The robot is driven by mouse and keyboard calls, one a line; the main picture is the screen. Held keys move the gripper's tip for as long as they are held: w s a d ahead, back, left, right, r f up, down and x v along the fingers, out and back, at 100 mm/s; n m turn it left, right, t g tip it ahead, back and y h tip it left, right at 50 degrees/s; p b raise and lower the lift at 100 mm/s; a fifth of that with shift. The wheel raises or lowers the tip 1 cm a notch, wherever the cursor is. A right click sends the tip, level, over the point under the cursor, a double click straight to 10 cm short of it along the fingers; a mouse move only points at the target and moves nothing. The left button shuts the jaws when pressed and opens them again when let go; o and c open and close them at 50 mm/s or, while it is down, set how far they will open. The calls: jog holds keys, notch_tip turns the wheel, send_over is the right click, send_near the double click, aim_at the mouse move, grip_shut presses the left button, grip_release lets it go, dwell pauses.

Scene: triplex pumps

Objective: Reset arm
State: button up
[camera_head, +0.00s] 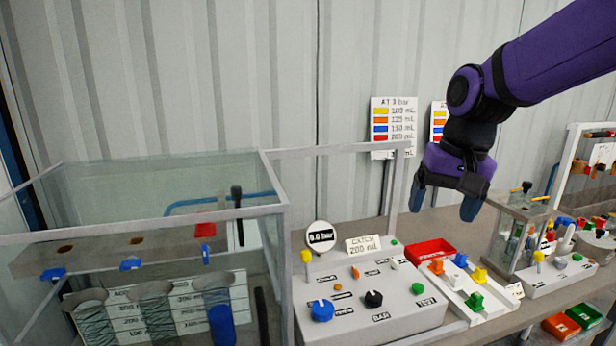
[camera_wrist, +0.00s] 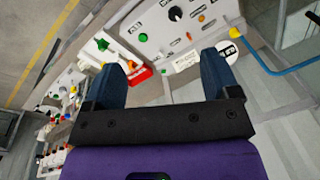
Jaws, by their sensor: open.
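My gripper (camera_head: 446,202) hangs from the purple arm at the upper right of the head view, above the bench and in front of the wall charts. Its two blue fingers are spread apart with nothing between them. In the wrist view my gripper (camera_wrist: 163,85) also shows open and empty, and the fingers point toward the control box. The control box (camera_head: 400,312) stands below and to the left of it in the head view, with a blue knob (camera_head: 322,310), a black knob (camera_head: 373,298) and a round gauge reading 0.0 bar (camera_head: 320,236). My gripper touches nothing.
A glass-walled tank (camera_head: 150,200) with a metal frame stands at the left. A red tray (camera_head: 430,252) and a white rack of coloured pieces (camera_head: 478,300) sit right of the control box. Another glass enclosure (camera_head: 520,225) stands further right. Red and green bins (camera_head: 562,325) are at the lower right.

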jog(key=s+d+r+n+t, duration=0.1)
jog(key=s+d, duration=0.3)
jog(key=s, duration=0.4)
jog(key=s+d+r+t+h, duration=0.1)
jog(key=s+d+t, duration=0.2)
jog(key=s, duration=0.5)
jog(key=shift+s+d+r+n, duration=0.2)
jog(key=shift+s+d+n, duration=0.2)
jog(key=shift+d, duration=0.35)
